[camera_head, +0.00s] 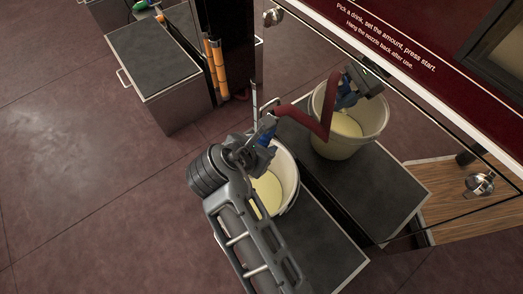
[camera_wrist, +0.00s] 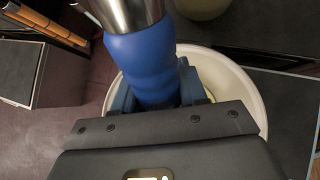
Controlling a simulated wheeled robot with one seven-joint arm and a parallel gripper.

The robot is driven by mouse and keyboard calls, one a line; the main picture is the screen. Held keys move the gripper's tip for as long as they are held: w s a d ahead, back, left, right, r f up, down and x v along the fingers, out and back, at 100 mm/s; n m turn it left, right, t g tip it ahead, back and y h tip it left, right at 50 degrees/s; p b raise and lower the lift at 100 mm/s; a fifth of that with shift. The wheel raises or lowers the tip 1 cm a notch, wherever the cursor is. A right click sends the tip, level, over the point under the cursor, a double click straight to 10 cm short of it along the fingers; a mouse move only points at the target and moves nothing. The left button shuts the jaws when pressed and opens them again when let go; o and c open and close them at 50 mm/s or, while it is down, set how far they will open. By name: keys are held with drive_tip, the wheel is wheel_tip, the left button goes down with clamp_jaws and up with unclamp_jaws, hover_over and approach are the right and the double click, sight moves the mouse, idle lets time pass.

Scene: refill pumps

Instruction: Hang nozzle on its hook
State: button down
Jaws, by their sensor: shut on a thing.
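The nozzle shows in the wrist view as a blue grip (camera_wrist: 142,62) with a shiny metal part (camera_wrist: 125,12) at the top of the picture. My gripper (camera_wrist: 155,90) is shut on the blue grip, with a finger on each side. A dark red hose (camera_head: 290,108) runs near the gripper. My arm hides much of the nozzle. I cannot make out the hook for certain.
The bucket holds pale yellow liquid (camera_head: 268,192) and stands on a dark-topped stand (camera_head: 318,245). The glossy pump front (camera_head: 400,110) appears to mirror bucket, hose and gripper. Another dark-topped cabinet (camera_head: 155,55) stands at upper left, near orange tubes (camera_head: 214,65). Floor at left is clear.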

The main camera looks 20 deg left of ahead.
sight(259, 139)
wheel_tip(259, 139, up, 4)
drive_tip(key=shift+r+p, duration=0.1)
drive_tip(key=shift+p, duration=0.7)
wheel_tip(259, 139, up, 4)
drive_tip(key=p, duration=0.6)
drive_tip(key=shift+r, duration=0.2)
drive_tip(key=shift+s+f, duration=0.1)
